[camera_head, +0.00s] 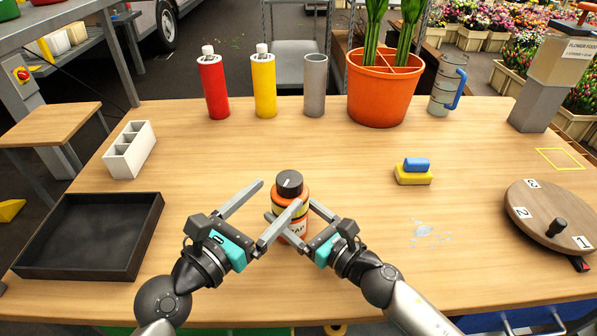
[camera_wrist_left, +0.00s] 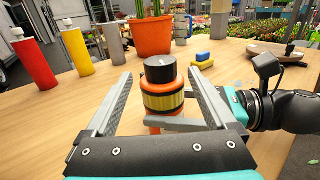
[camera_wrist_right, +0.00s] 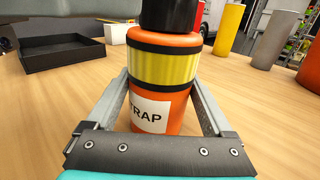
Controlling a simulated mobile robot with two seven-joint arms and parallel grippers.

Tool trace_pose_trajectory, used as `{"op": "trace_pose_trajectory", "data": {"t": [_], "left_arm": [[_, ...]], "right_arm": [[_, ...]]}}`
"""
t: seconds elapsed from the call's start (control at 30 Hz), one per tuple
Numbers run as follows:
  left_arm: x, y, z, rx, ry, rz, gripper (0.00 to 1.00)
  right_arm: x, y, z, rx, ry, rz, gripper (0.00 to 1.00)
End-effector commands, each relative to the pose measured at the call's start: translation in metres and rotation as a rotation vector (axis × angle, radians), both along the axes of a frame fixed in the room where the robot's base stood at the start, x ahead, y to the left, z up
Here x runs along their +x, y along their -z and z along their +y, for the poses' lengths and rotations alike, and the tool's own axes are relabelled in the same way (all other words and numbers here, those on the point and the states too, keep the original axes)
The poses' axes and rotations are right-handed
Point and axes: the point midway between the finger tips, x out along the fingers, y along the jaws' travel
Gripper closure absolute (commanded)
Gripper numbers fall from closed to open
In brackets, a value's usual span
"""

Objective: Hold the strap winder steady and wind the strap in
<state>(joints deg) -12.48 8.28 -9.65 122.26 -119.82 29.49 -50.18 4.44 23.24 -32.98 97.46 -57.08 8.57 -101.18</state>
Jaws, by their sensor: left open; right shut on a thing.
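The strap winder (camera_head: 297,226) is an orange upright cylinder with a black knob (camera_head: 289,183) on top, a yellow band between black rings and a white label. It stands on the table in front of me. My right gripper (camera_head: 303,218) is shut on its lower body; the right wrist view shows the fingers on both sides of the winder (camera_wrist_right: 165,65). My left gripper (camera_head: 262,212) is open on the left, its fingers pointing toward the winder. In the left wrist view the winder (camera_wrist_left: 163,92) stands ahead, between the spread fingers, with the knob (camera_wrist_left: 160,69) above them.
A black tray (camera_head: 90,278) and a white divided box (camera_head: 130,165) are at left. Red (camera_head: 213,90), yellow (camera_head: 264,88) and grey (camera_head: 315,88) cylinders and an orange pot (camera_head: 378,100) stand behind. A sponge (camera_head: 413,176) and a round numbered board (camera_head: 560,205) are at right.

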Motion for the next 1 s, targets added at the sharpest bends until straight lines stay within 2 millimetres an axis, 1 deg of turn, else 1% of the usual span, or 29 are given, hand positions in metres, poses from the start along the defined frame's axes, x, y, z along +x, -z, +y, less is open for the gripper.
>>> {"op": "trace_pose_trajectory", "data": {"t": [0.03,0.2,0.33,0.43,0.6,0.87,0.9,1.0], "left_arm": [[0.009,-0.002,-0.007,-0.004,0.001,-0.002,0.11],[0.034,-0.002,-0.026,-0.003,0.001,-0.002,0.11],[0.05,-0.001,-0.039,-0.003,0.003,-0.002,0.11],[0.059,-0.001,-0.044,-0.001,0.002,0.0,0.11],[0.066,0.0,-0.05,-0.001,0.002,-0.001,0.11],[0.066,0.0,-0.051,0.0,0.002,0.0,0.11],[0.066,0.0,-0.051,0.0,0.002,0.0,0.12],[0.066,0.0,-0.05,0.0,0.002,0.0,0.23]], "right_arm": [[0.0,-0.001,0.0,0.001,0.0,0.0,0.96],[0.0,-0.001,0.0,0.001,0.0,0.0,0.96],[0.0,-0.001,0.0,0.001,0.0,0.0,0.96],[0.0,-0.001,0.0,0.001,0.0,-0.001,0.96],[0.0,0.0,0.0,0.001,0.0,-0.001,0.96],[0.0,0.0,0.0,0.001,0.0,-0.001,0.96],[0.0,0.0,0.0,0.001,0.0,-0.001,0.96],[0.0,0.0,0.0,0.001,0.0,-0.001,0.96]]}}
